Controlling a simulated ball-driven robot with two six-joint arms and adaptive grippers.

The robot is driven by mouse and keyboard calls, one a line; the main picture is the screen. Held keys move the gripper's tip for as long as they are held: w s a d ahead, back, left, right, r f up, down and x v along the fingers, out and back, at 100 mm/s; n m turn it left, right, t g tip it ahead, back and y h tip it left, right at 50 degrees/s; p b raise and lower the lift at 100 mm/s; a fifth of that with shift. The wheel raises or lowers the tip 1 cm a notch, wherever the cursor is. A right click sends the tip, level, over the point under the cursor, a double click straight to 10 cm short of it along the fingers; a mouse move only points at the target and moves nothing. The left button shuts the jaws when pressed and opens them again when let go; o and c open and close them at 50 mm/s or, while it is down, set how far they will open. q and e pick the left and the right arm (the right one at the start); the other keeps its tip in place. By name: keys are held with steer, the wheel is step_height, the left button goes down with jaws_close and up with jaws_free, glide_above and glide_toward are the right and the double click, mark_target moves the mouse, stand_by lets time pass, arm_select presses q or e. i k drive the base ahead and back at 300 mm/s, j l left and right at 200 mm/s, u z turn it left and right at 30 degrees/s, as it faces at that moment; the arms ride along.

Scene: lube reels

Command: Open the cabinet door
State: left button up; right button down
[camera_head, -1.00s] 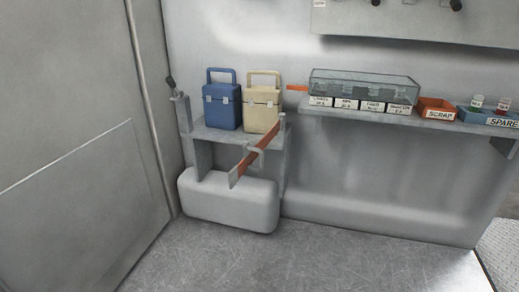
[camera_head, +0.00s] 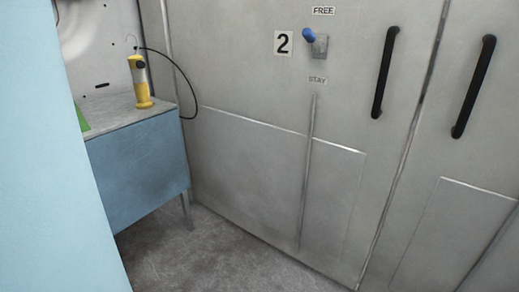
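A grey metal door panel (camera_head: 250,140) fills the middle of the head view and looks shut. A black vertical bar handle (camera_head: 385,72) is near its right edge. A small lever with a blue knob (camera_head: 309,35) sits on a grey plate, between a FREE label (camera_head: 323,10) above and a STAY label (camera_head: 318,80) below. Neither of my grippers is in view.
A blue-sided bench (camera_head: 140,170) with a grey top stands at left. A yellow tool (camera_head: 139,82) with a black cable stands on it. A light-blue surface (camera_head: 40,150) fills the near left edge. The grey floor (camera_head: 215,255) before the panels is clear.

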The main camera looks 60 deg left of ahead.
mark_target(138, 167)
steer(key=k+u, duration=0.1)
steer(key=u, duration=2.65)
